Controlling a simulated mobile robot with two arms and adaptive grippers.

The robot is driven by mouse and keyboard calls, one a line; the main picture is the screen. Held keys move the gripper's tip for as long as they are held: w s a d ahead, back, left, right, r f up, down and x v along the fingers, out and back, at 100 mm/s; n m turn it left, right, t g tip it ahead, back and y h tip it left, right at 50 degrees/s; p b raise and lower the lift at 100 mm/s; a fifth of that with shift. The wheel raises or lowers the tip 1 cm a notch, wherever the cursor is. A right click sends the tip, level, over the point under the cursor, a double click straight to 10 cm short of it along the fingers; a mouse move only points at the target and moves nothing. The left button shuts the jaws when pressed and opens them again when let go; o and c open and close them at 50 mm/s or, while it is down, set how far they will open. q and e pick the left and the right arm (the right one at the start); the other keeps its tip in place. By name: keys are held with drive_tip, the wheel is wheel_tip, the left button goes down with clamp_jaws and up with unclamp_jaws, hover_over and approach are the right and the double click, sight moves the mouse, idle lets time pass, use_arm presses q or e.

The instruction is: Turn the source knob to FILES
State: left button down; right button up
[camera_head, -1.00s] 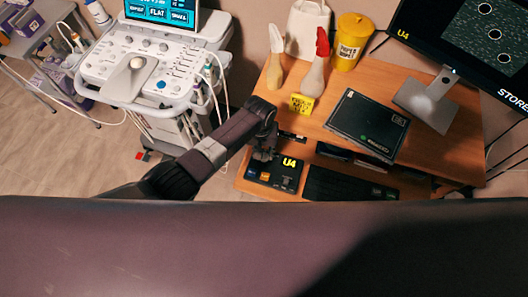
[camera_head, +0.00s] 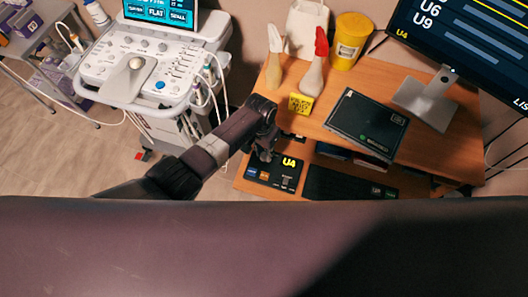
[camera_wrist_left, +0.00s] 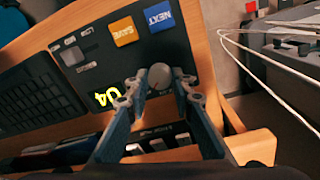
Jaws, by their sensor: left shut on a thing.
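The source knob (camera_wrist_left: 160,77) is a small round grey knob on a black control box labelled U4 (camera_wrist_left: 178,57). My left gripper (camera_wrist_left: 160,84) has its fingertips on either side of the knob and is shut on it. The knob's pointer direction and any position labels around it cannot be read. In the head view my left gripper (camera_head: 264,154) reaches down to the far left part of the control box (camera_head: 275,184), hiding the knob. The monitor (camera_head: 470,45) shows a list with U6 and U9, and part of a word starting LIS. My right gripper is not in view.
Beside the knob are an orange SAVE button (camera_wrist_left: 123,31), a blue NEXT button (camera_wrist_left: 159,17) and a grey slider (camera_wrist_left: 73,56). A keyboard (camera_head: 335,186) lies right of the box. A black case (camera_head: 367,124) and yellow block (camera_head: 300,104) sit on the upper shelf.

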sight(263, 154)
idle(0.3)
use_arm(q)
drive_tip(key=c, duration=1.7)
unclamp_jaws()
drive_tip(key=shift+o, duration=0.2)
drive_tip(key=shift+r, duration=0.1)
wheel_tip(263, 154, up, 12)
drive_tip(key=shift+w+a, duration=0.15)
drive_tip(key=shift+a, duration=0.1)
